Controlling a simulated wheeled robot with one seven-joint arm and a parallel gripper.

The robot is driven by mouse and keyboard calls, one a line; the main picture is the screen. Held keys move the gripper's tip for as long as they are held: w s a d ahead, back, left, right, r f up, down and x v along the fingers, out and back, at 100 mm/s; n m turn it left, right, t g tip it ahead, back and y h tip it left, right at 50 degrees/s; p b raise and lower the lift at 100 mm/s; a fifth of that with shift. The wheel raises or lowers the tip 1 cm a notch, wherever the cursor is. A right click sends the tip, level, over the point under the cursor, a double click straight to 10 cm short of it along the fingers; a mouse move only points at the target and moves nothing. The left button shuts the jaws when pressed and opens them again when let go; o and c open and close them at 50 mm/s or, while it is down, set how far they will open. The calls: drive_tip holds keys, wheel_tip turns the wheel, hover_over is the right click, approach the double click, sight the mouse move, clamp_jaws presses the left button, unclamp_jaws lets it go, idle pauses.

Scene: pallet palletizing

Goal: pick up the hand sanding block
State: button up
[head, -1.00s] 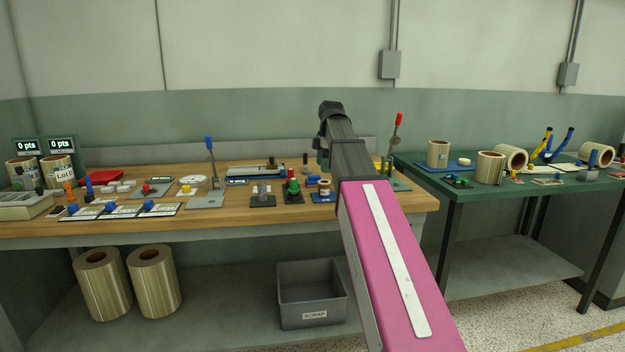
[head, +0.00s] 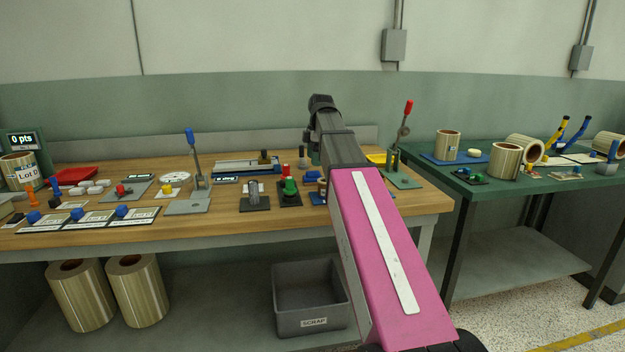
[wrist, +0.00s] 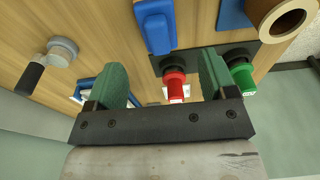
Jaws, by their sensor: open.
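A blue block with a rounded raised top (wrist: 155,27), which looks like the hand sanding block, lies on the wooden bench near the top middle of the wrist view. In the head view a small blue patch (head: 313,176) beside my arm seems to be the same block, mostly hidden. My gripper (wrist: 165,80) is open and empty, its two green fingers wide apart. It hangs above the bench, with the block beyond the fingertips and not touching them.
A red knob (wrist: 174,84) shows between the fingers and a green knob (wrist: 242,78) right of them, both on a dark plate. A roll (wrist: 283,20) on a blue base is close by. A grey round tool with a black handle (wrist: 62,48) lies left. A lever press (head: 405,150) stands right.

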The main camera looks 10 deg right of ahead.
sight(313, 171)
drive_tip(key=shift+a+f, duration=0.2)
drive_tip(key=shift+f, duration=1.55)
drive_tip(key=shift+a+f, duration=0.15)
drive_tip(key=shift+f, duration=1.55)
drive_tip(key=shift+w, duration=0.1)
drive_tip(key=c, duration=1.1)
wheel_tip(313, 171, up, 10)
drive_tip(key=shift+r, duration=0.1)
